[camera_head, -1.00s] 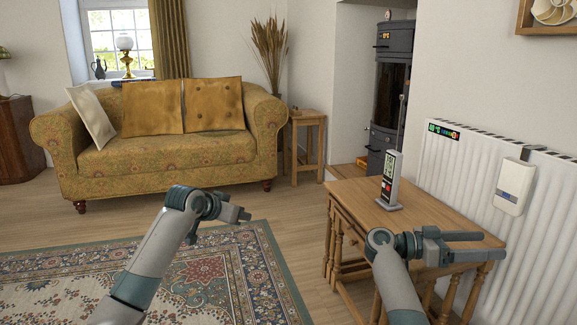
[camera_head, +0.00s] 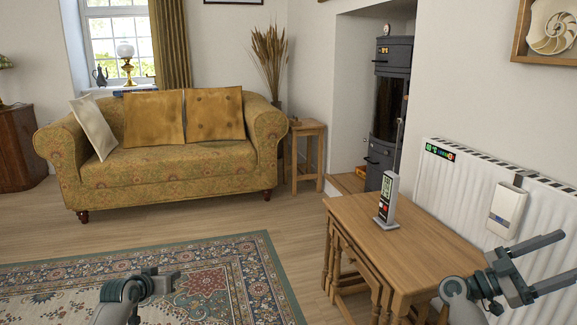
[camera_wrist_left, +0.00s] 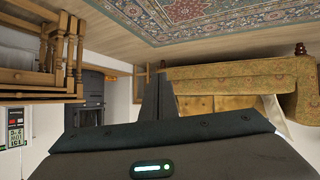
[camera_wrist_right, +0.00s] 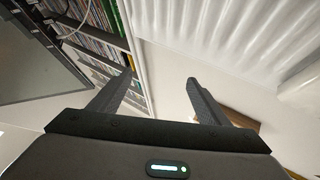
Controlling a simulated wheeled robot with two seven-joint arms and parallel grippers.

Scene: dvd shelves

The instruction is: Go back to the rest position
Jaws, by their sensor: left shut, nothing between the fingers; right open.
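My left gripper (camera_head: 172,281) is low over the rug in the head view. It is shut and holds nothing; its closed fingers (camera_wrist_left: 158,98) stand together in the left wrist view. My right gripper (camera_head: 556,263) is at the lower right of the head view, in front of the radiator and to the right of the wooden table. Its two fingers are apart and empty, and they also show spread in the right wrist view (camera_wrist_right: 158,92).
A wooden nesting table (camera_head: 425,258) bears an upright grey device (camera_head: 387,200). A white radiator (camera_head: 460,190) runs along the right wall. A patterned sofa (camera_head: 170,165) stands behind the rug (camera_head: 215,270). Shelves of cases (camera_wrist_right: 95,45) show in the right wrist view.

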